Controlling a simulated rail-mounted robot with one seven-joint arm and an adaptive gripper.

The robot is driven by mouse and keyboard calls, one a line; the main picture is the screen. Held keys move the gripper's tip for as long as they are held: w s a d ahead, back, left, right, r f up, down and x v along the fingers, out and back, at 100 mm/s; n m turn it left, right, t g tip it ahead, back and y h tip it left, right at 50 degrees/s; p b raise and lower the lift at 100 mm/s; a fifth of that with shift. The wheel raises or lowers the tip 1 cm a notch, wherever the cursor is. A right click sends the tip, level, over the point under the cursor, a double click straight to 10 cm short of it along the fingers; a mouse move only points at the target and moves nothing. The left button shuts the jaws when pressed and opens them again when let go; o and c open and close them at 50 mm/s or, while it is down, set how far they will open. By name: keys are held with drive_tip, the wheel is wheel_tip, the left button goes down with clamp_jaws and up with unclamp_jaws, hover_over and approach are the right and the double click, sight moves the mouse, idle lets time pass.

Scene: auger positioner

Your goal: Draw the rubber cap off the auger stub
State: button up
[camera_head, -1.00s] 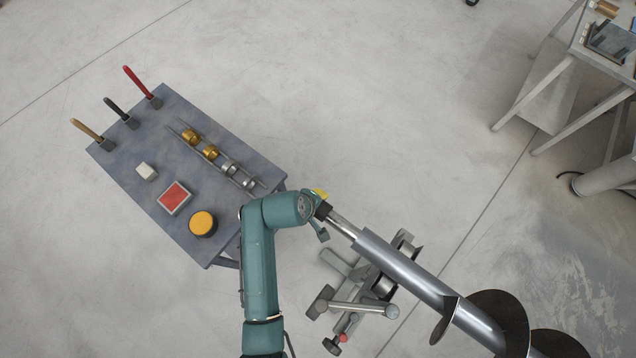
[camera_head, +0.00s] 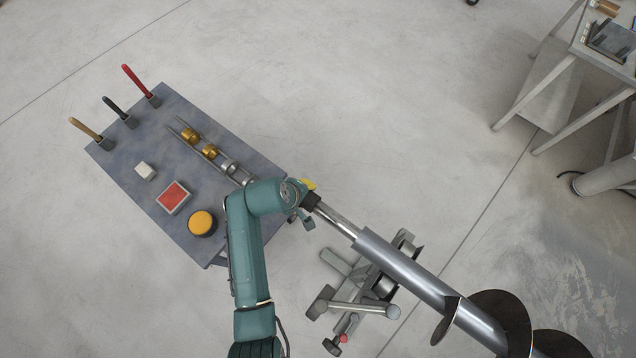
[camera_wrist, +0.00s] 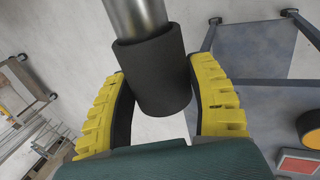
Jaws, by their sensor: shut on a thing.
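The auger (camera_head: 405,275) runs from the lower right up to the left, and its bright, thinner stub (camera_head: 338,222) points at my gripper. The black rubber cap (camera_head: 312,201) is on the stub's free end. In the wrist view the cap (camera_wrist: 158,88) is a dark sleeve with the metal stub (camera_wrist: 137,18) entering its far end. My gripper (camera_wrist: 160,72) has its yellow-padded fingers on both sides of the cap, shut on it. A good length of bare stub shows between cap and auger tube. How deep the stub sits inside the cap is hidden.
A blue-grey table (camera_head: 120,160) stands left of my arm, with a yellow button (camera_head: 202,223), a red-topped box (camera_head: 173,197), metal rings on a rack (camera_head: 209,151) and upright handles. A grey positioner (camera_head: 350,290) stands under the auger. Open floor lies above the stub.

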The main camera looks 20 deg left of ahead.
drive_tip(key=a, duration=0.2)
drive_tip(key=a+b, duration=0.1)
drive_tip(key=a, duration=0.1)
drive_tip(key=shift+w, duration=0.4)
